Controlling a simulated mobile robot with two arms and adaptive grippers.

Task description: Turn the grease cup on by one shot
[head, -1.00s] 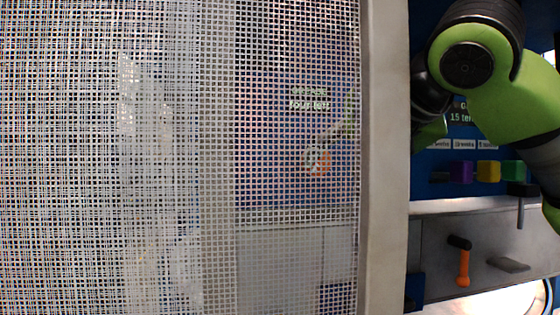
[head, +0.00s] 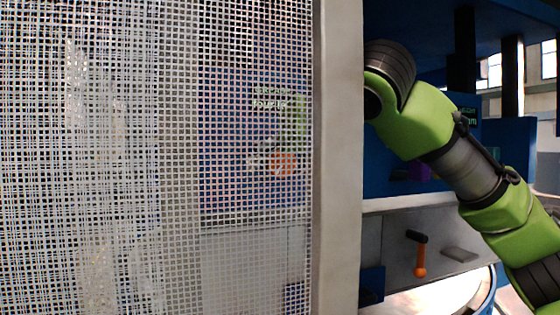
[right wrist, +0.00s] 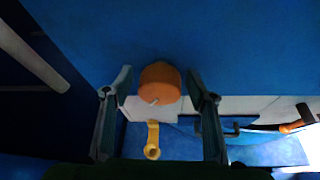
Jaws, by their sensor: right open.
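An orange, rounded cap, which looks like the grease cup (right wrist: 160,84), sits against the blue surface in the right wrist view. An orange shape, likely the same cup (head: 284,164), shows blurred through the mesh in the head view. My right gripper (right wrist: 159,74) is open, with one finger on each side of the cup. Small gaps seem to show beside the cup; I cannot tell whether either finger touches it. In the head view my right arm reaches behind the guard, and the mesh hides its hand. My left gripper is not in view.
A mesh guard with a pale upright post (head: 338,150) fills the left of the head view. An orange-stemmed lever with a black grip (head: 419,255) stands on the grey panel. A yellow fitting (right wrist: 152,140) lies below the cup in the right wrist view.

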